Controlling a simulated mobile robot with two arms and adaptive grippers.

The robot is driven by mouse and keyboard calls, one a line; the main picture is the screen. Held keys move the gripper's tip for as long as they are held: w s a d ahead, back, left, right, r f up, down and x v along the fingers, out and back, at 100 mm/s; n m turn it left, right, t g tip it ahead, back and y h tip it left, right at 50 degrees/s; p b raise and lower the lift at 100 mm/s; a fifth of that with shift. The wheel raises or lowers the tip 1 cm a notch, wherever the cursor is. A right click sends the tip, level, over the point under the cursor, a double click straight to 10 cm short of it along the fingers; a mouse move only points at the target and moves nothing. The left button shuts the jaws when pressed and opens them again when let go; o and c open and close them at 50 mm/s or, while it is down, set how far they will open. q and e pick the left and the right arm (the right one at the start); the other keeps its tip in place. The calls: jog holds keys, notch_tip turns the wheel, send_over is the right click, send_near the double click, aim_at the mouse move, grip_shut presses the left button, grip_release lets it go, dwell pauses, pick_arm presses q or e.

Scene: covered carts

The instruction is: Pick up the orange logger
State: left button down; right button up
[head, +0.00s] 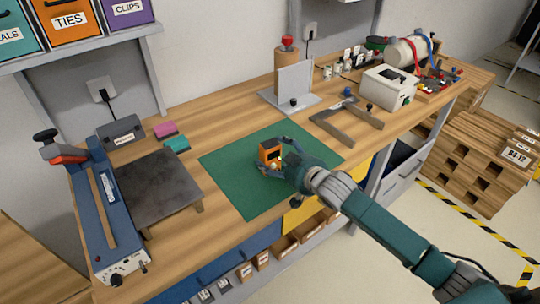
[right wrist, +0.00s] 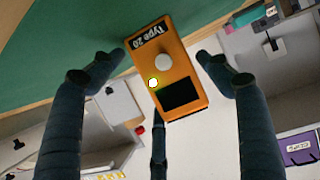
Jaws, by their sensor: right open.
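The orange logger (head: 268,153) stands on the green mat (head: 240,180) on the workbench. In the right wrist view the logger (right wrist: 178,60) shows a black label reading "Type 20", a white knob, a small glowing light and a dark screen. My right gripper (head: 277,158) is at the logger, its fingers reaching around it. In the right wrist view the right gripper (right wrist: 158,68) is open, with the logger between its spread fingers and visible gaps on both sides. My left gripper is not in view.
A dark metal plate (head: 160,188) and a blue sealer (head: 103,215) stand to the left. Pink and teal blocks (head: 176,144) lie behind the plate. The mat around the logger is clear.

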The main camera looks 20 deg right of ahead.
jog(key=shift+w, duration=0.25)
jog(key=shift+s, duration=0.1)
jog(key=c, duration=1)
jog(key=shift+c, duration=0.2)
